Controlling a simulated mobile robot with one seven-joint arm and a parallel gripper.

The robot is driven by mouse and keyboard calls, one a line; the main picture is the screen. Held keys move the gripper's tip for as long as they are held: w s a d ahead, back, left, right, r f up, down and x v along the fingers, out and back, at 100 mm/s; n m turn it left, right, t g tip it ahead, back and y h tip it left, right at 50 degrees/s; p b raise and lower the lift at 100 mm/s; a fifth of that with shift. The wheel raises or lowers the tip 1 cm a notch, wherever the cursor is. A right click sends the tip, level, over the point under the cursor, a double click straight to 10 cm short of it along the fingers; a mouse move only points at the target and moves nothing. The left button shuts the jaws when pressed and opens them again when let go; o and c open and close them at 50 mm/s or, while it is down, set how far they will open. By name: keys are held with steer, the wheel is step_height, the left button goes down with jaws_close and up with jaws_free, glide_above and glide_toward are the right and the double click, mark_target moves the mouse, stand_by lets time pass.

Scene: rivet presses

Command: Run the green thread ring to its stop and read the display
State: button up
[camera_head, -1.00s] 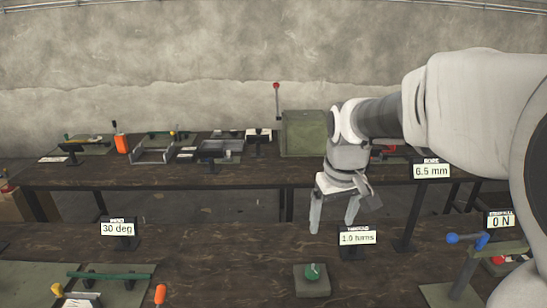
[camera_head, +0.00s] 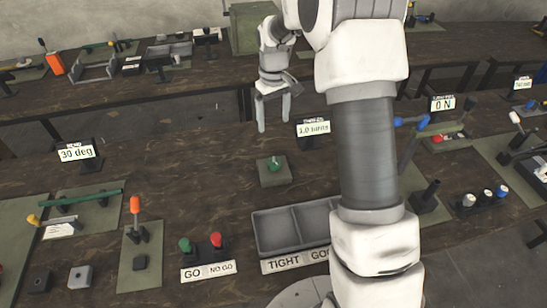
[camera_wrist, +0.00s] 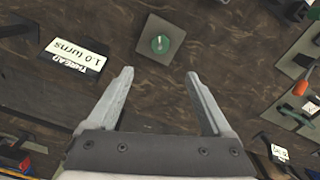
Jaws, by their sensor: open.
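The green thread ring (camera_head: 274,164) sits on a small grey-green square plate (camera_head: 264,179) on the dark wooden bench. It also shows in the wrist view (camera_wrist: 160,44), as a round green top with a pale mark. The thread display (camera_head: 314,129) stands behind and right of the ring and reads 1.0 turns. It shows rotated in the wrist view (camera_wrist: 75,58). My gripper (camera_head: 274,127) is open and empty, fingers pointing down, apart from the ring. In the wrist view the ring lies beyond the fingertips (camera_wrist: 159,73), roughly centred between them.
A grey divided tray (camera_head: 283,232) labelled TIGHT stands in front, partly hidden by my arm. Green and red GO/NO GO buttons (camera_head: 200,243) are left of it. A 30 deg display (camera_head: 77,153) stands left, a 0 N display (camera_head: 442,103) right.

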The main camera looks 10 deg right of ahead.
mark_target(274, 161)
step_height(274, 161, down, 17)
steer(key=shift+r+p, duration=0.1)
steer(key=shift+p, duration=0.5)
jaws_close()
steer(key=shift+f+m+b, duration=0.2)
steer(key=shift+m+b, duration=0.4)
steer(key=shift+b, duration=0.2)
steer(key=shift+r+m+b, duration=0.2)
steer(key=shift+m+b, duration=0.2)
steer(key=shift+m, duration=0.4)
